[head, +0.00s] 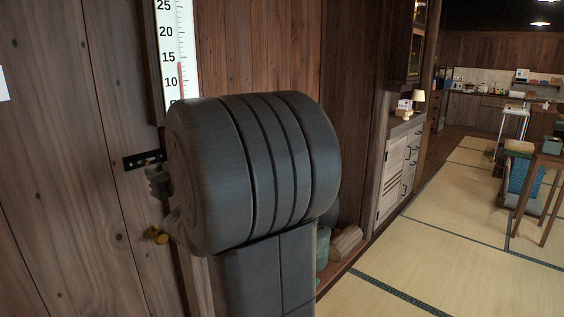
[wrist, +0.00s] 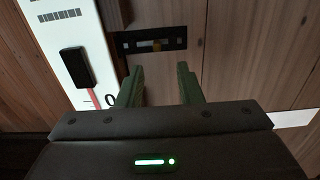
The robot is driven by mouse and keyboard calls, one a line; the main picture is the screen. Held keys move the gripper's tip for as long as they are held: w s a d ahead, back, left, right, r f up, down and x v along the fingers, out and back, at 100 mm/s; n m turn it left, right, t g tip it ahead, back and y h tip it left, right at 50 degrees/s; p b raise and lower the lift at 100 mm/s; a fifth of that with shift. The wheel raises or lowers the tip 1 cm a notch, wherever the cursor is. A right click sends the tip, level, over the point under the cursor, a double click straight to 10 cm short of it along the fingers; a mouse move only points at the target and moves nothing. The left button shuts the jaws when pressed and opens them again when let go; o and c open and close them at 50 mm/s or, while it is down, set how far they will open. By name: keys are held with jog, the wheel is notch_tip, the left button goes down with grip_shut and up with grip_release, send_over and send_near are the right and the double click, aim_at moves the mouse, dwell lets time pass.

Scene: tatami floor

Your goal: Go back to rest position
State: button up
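In the wrist view, my gripper (wrist: 160,78) has its two dark green fingers apart, with nothing between them. In the head view, my large dark grey arm link fills the middle and hides most of my gripper.
A white thermometer board (head: 178,45) hangs on the wall behind my arm. Low cabinets with a lamp (head: 419,97) line the wall to the right. Tatami floor (head: 440,245) is open at right, with a wooden table (head: 545,165) at the far right edge.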

aim_at(146, 163)
jog(key=x, duration=0.7)
jog(key=shift+w+a, duration=0.1)
jog(key=shift+w, duration=0.05)
jog(key=shift+p, duration=0.3)
